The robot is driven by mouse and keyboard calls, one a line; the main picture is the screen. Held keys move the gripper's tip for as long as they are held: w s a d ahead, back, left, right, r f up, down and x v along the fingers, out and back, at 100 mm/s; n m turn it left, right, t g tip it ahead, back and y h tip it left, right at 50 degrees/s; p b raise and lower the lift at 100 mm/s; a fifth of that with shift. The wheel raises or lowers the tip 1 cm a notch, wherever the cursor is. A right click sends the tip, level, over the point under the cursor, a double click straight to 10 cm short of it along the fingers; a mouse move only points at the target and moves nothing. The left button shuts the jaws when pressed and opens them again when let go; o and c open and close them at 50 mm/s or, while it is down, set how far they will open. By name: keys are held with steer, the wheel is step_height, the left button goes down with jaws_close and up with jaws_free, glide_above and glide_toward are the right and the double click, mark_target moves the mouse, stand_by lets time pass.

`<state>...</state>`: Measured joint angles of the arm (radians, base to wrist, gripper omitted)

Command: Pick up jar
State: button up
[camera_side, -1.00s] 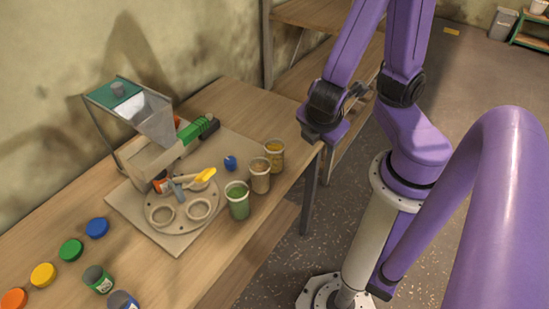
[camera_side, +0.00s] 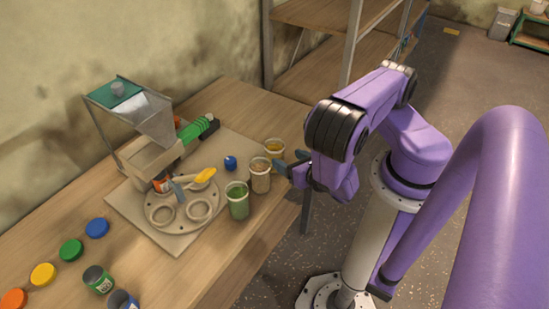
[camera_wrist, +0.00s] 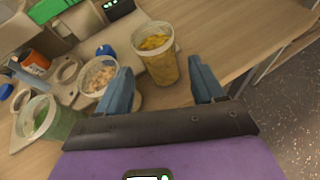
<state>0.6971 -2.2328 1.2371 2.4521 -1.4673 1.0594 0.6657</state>
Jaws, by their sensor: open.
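Three clear open-topped jars stand at the table's front right edge: one with yellow contents (camera_side: 274,148), one with beige contents (camera_side: 260,177) and one with green contents (camera_side: 238,201). All look upright. My gripper (camera_side: 287,169) is open beside the yellow and beige jars, on their right. In the wrist view, the yellow jar (camera_wrist: 157,58) stands ahead of the blue fingers of my gripper (camera_wrist: 160,68), roughly between their tips. The beige jar (camera_wrist: 99,77) is left of the left finger. The green jar (camera_wrist: 45,116) is farther left. The exact gap to the yellow jar is unclear.
A hopper machine (camera_side: 150,120) and a round plate with ring holders (camera_side: 180,212) stand behind the jars. An orange jar (camera_side: 161,183) sits under the machine. Coloured lids (camera_side: 70,250) and two small dark jars (camera_side: 98,280) lie front left. A shelf (camera_side: 320,70) stands behind my arm.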

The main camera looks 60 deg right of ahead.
steer(key=shift+w+d+f+n+y, duration=0.1)
steer(key=shift+d+f+n+y, duration=0.1)
steer(key=shift+f+n+y, duration=0.55)
steer(key=shift+w+f, duration=0.15)
steer(key=shift+f, duration=0.1)
steer(key=shift+x, duration=3.55)
steer(key=shift+r, duration=0.2)
steer(key=c, duration=0.8)
